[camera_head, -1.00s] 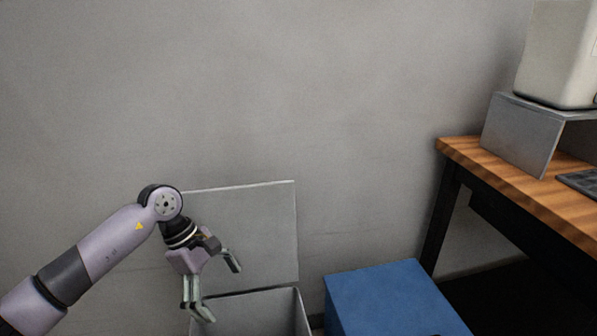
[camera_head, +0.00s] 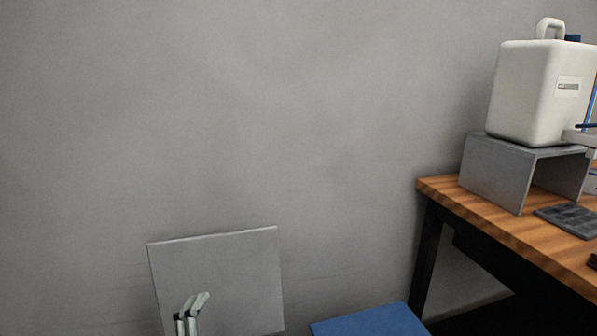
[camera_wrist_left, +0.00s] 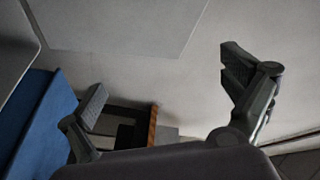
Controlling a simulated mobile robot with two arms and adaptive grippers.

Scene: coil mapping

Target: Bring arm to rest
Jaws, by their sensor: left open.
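My left gripper (camera_head: 192,310) shows only in part at the bottom of the head view, its pale fingers in front of the grey upright panel (camera_head: 225,265). The rest of my left arm is out of that view. In the left wrist view my left gripper (camera_wrist_left: 168,92) has its two fingers spread wide, with nothing between them. My right gripper is in neither view.
A blue box top (camera_head: 370,322) lies right of the panel. A wooden desk (camera_head: 500,225) at the right bears a grey stand (camera_head: 495,172), a white canister (camera_head: 525,90) and a keyboard (camera_head: 570,218). The grey wall (camera_head: 250,110) behind is bare.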

